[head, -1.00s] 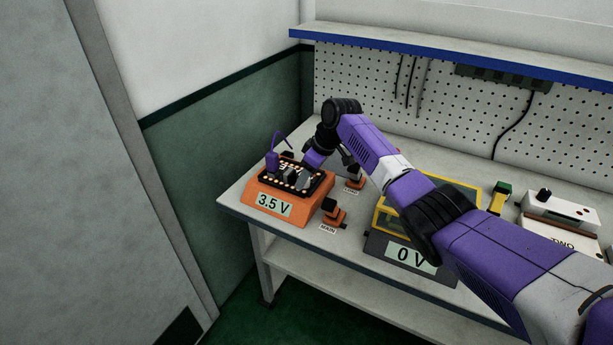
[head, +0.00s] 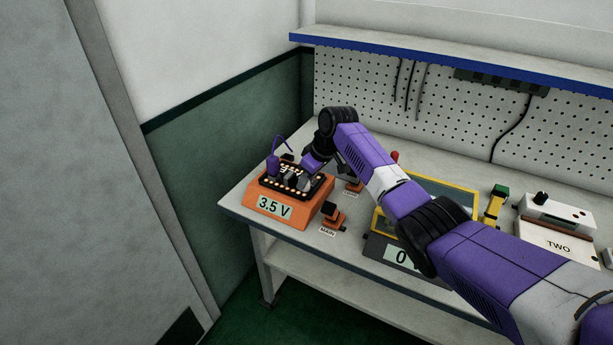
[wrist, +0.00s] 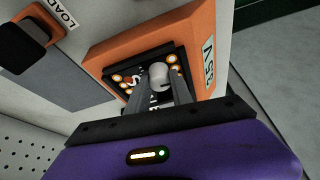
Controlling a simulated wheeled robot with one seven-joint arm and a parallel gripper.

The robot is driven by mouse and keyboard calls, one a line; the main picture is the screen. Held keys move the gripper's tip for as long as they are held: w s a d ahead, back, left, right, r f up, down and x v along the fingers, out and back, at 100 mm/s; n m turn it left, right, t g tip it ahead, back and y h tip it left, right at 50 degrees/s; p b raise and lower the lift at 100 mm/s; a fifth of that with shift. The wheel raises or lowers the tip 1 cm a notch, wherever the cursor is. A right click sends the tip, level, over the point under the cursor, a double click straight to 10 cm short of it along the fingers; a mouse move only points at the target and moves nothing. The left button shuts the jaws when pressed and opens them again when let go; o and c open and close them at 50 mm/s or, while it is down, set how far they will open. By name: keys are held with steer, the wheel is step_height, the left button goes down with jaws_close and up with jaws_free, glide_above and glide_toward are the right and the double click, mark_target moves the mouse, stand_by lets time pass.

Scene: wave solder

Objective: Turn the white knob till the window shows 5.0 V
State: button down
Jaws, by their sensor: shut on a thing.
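The orange box (head: 263,204) stands at the left end of the bench, with a black top panel ringed by lit dots. Its window (head: 274,207) reads 3.5 V; the window also shows side-on in the wrist view (wrist: 209,62). The white knob (wrist: 158,73) sits on the black panel in the wrist view. My gripper (wrist: 164,80) is shut on the knob, one grey finger on each side. In the head view my gripper (head: 298,181) is over the panel, and the knob is hard to make out there.
Two orange-and-black switches stand beside the box, one labelled MAIN (head: 332,216), the other LOAD (wrist: 28,40). A yellow-framed unit (head: 380,222) with a partly hidden display lies under my arm.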

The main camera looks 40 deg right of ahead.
mark_target(308, 196)
steer(key=m+p, duration=0.1)
steer(key=m, duration=0.1)
steer(key=m+h+p, duration=0.1)
steer(key=m+p, duration=0.1)
steer(key=shift+a+r+h, duration=0.15)
steer(key=shift+a+h, duration=0.05)
steer(key=shift+h, duration=0.1)
steer(key=shift+m+h+p, duration=0.6)
steer(key=shift+m+p, duration=0.2)
steer(key=shift+m, duration=0.7)
steer(key=c, duration=1.1)
jaws_free()
steer(key=shift+v, duration=3.75)
steer(key=shift+w, duration=0.15)
